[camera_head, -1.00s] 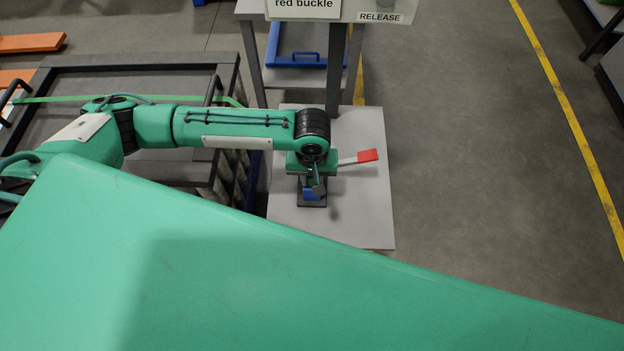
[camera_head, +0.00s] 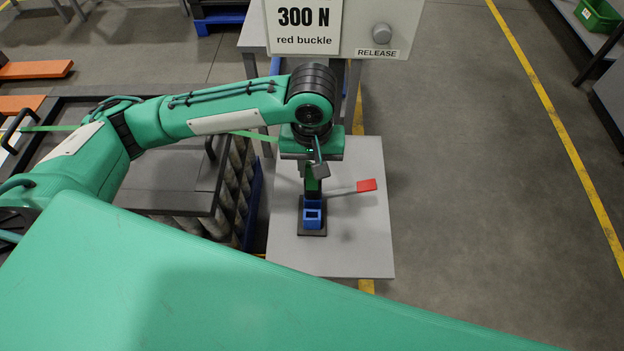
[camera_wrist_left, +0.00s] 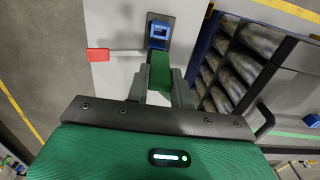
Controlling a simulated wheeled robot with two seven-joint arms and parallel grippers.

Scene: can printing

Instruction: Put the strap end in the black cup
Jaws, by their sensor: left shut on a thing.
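My left gripper (camera_head: 314,172) is above the grey table (camera_head: 355,245), its jaws shut on the green strap (camera_wrist_left: 161,72). A short length of strap sticks out past the fingers toward a blue block (camera_head: 313,217) with a square opening. The block stands on a dark base plate (camera_head: 304,231) and also shows in the wrist view (camera_wrist_left: 159,33). The strap's tip looks very close to the block; I cannot tell whether it touches. The strap runs away left behind my arm. I cannot make out a separate black cup. My right gripper is not in view.
A grey bar with a red end (camera_head: 366,185) lies beside the block. A sign (camera_head: 303,25) reads "300 N red buckle", next to a round RELEASE knob (camera_head: 381,33). A dark rack of grey cylinders (camera_head: 232,195) stands left.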

